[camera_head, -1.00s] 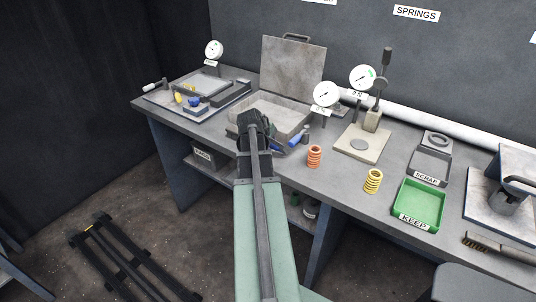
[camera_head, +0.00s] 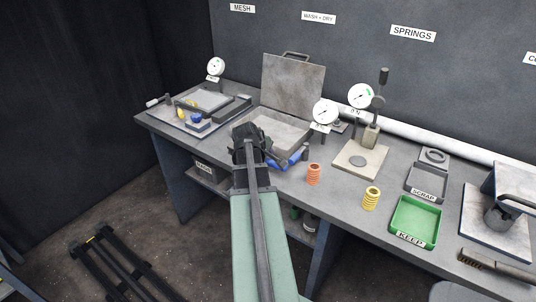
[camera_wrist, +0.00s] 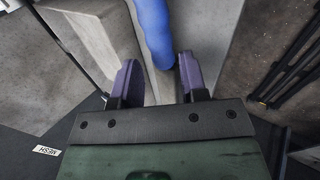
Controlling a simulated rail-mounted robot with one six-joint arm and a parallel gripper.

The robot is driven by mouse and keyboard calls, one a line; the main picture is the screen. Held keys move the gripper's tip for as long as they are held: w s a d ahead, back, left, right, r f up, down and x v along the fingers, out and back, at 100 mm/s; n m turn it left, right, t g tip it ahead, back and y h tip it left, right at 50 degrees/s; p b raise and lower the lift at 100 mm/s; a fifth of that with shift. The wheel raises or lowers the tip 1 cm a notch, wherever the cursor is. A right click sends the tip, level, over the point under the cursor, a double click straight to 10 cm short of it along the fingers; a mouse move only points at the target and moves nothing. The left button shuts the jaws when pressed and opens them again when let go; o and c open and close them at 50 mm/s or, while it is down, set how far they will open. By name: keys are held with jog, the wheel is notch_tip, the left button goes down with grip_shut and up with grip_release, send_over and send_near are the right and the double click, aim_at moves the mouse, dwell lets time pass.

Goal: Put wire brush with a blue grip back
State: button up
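The blue grip of a wire brush (camera_head: 296,157) shows beside my gripper, at the front right of the open grey metal basin (camera_head: 287,133). In the wrist view the blue grip (camera_wrist: 154,32) runs down from the top edge, and its rounded end lies between the two purple fingertips. My gripper (camera_wrist: 158,75) is open, with a gap visible on both sides of the grip. In the head view my gripper (camera_head: 258,150) covers part of the basin's front and of the blue grip. The bristles cannot be made out.
Orange (camera_head: 314,174) and yellow (camera_head: 371,198) springs stand right of my gripper. Behind them is a dial-gauge stand (camera_head: 362,160). A green KEEP tray (camera_head: 414,221) and grey SCRAP tray (camera_head: 428,180) lie further right. Another brush (camera_head: 484,261) lies near the front edge.

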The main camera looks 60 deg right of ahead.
jog(key=p+v, duration=0.4)
jog(key=v, duration=0.3)
jog(key=shift+r, duration=0.2)
jog(key=w+a+f+t+y, duration=0.1)
jog(key=w+a, duration=0.4)
jog(key=a, duration=0.4)
jog(key=w+a+f+y, duration=0.1)
jog(key=w+a+y, duration=0.1)
jog(key=w+a, duration=0.5)
jog(key=s+a+y, duration=0.2)
jog(key=a+y, duration=0.1)
jog(key=a, duration=2.7)
jog(key=shift+s+f+g+y, duration=0.15)
jog(key=shift+f+g+y, duration=0.25)
jog(key=shift+f, duration=0.05)
